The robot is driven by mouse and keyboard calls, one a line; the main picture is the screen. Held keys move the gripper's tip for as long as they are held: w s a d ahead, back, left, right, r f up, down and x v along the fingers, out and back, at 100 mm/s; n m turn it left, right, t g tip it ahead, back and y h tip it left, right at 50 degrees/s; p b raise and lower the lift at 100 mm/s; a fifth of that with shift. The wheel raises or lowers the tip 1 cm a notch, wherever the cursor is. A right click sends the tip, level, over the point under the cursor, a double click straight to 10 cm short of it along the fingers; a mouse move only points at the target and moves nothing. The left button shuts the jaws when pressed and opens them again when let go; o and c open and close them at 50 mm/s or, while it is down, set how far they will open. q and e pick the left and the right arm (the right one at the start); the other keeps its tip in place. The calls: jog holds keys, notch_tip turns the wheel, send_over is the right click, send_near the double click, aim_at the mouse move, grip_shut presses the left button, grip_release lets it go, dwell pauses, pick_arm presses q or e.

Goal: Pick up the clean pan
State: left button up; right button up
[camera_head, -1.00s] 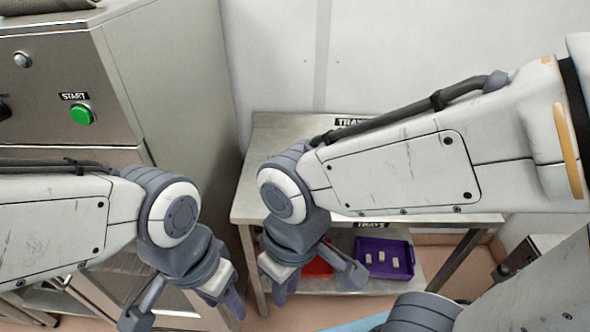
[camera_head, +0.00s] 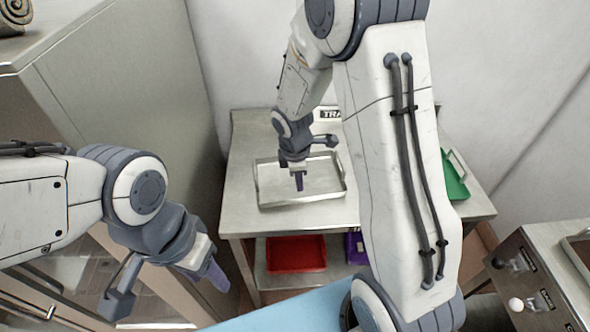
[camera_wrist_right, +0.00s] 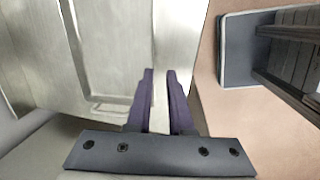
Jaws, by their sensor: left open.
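A shallow steel pan (camera_head: 263,191) with raised rims lies on the steel table (camera_head: 238,215); it looks empty. The pan also shows at the left there (camera_wrist_right: 85,60). My left gripper (camera_head: 212,277) is open and empty at the lower left, away from the pan.
A green tray (camera_head: 456,180) sits on the table's right, partly behind my right arm. A red tray (camera_head: 296,254) and a purple tray (camera_head: 355,248) are on the lower shelf. A steel machine (camera_head: 130,80) stands left; a control panel (camera_head: 530,280) is lower right.

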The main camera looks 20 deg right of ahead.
send_over(303, 201)
jog(key=s, duration=0.1)
jog(key=shift+n, duration=0.4)
notch_tip(303, 201, down, 6)
jog(key=shift+s+a, duration=0.1)
jog(key=f, duration=0.2)
jog(key=w+f+b, duration=0.1)
jog(key=f, duration=0.2)
jog(key=shift+w+f, duration=0.1)
jog(key=shift+f, duration=0.2)
grip_shut()
jog(key=shift+r, duration=0.1)
dwell(0.5)
